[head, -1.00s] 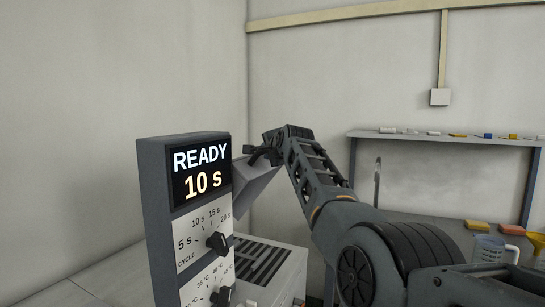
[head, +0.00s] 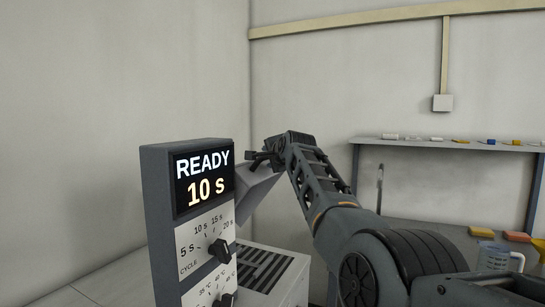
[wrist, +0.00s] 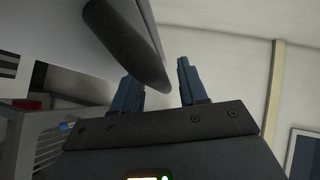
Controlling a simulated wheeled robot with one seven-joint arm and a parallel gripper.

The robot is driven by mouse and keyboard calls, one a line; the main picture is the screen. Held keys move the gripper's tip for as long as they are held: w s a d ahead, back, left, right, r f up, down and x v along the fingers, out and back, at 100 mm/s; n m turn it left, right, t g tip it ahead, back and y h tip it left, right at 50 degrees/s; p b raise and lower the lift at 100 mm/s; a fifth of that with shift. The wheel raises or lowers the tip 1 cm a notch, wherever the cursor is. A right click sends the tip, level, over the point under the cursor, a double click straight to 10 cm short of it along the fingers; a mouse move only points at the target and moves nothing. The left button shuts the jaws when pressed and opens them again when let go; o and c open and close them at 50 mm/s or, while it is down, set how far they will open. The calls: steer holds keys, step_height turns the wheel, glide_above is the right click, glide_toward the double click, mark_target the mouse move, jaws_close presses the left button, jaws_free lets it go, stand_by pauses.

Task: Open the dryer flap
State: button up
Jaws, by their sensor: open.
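The dryer has an upright grey control panel (head: 190,215) reading READY 10 s, seen at the left of the head view. Behind the panel's right edge, a light grey flap (head: 256,190) stands raised and tilted above the slotted top. My gripper (head: 262,157) is at the flap's upper edge. In the wrist view my gripper (wrist: 160,78) is open, its two blue-grey fingers apart. A dark rounded bar (wrist: 125,42) on a grey panel (wrist: 60,30) reaches down between the fingertips in the picture. I cannot tell whether the fingers touch it.
The slotted grille (head: 262,268) lies below the flap. At the right, a wall shelf (head: 440,143) holds several small items. My arm fills the lower right.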

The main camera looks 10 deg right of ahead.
steer(key=a+b+v, duration=0.1)
steer(key=v, duration=0.6)
steer(key=shift+s+d+b, duration=0.35)
steer(key=shift+d, duration=0.2)
